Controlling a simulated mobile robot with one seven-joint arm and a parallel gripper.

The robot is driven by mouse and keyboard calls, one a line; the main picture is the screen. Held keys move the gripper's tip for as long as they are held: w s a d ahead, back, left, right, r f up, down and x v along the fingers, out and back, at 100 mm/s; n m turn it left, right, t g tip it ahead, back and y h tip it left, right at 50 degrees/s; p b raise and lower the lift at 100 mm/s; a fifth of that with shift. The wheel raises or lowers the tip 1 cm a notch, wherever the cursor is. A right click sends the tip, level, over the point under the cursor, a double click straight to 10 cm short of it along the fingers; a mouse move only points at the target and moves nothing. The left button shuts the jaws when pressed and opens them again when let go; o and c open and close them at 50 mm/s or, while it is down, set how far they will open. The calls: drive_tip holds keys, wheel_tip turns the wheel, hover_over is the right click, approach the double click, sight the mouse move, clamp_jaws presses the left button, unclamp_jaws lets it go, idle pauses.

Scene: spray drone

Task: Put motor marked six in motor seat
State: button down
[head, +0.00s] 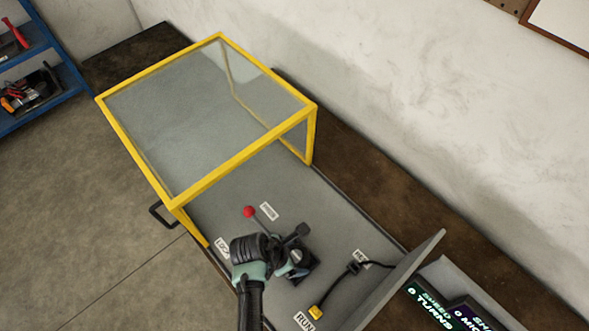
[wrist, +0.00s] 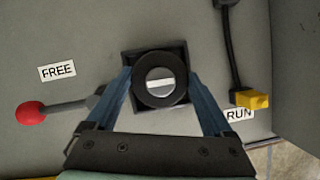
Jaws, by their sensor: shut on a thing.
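A round black motor (wrist: 149,99) with a silver slotted centre shows from above in the wrist view. My gripper (wrist: 160,90) is shut on it, one blue finger on each side. I cannot read a number on it. Under and around the motor is a dark square block with a recess, which looks like the motor seat (wrist: 128,66). I cannot tell whether the motor is fully down in it. In the head view my gripper (head: 293,262) is at the dark block (head: 310,268), mostly hiding the motor.
A red-knobbed lever (head: 249,211) lies left of the seat by the FREE label (head: 268,211). A cable with a yellow plug (head: 316,312) lies near the RUN label (head: 304,321). A yellow-framed clear guard (head: 210,187) stands behind; a grey panel (head: 405,279) stands right.

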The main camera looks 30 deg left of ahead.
unclamp_jaws()
drive_tip(key=v, duration=1.2)
drive_tip(key=shift+r, duration=0.15)
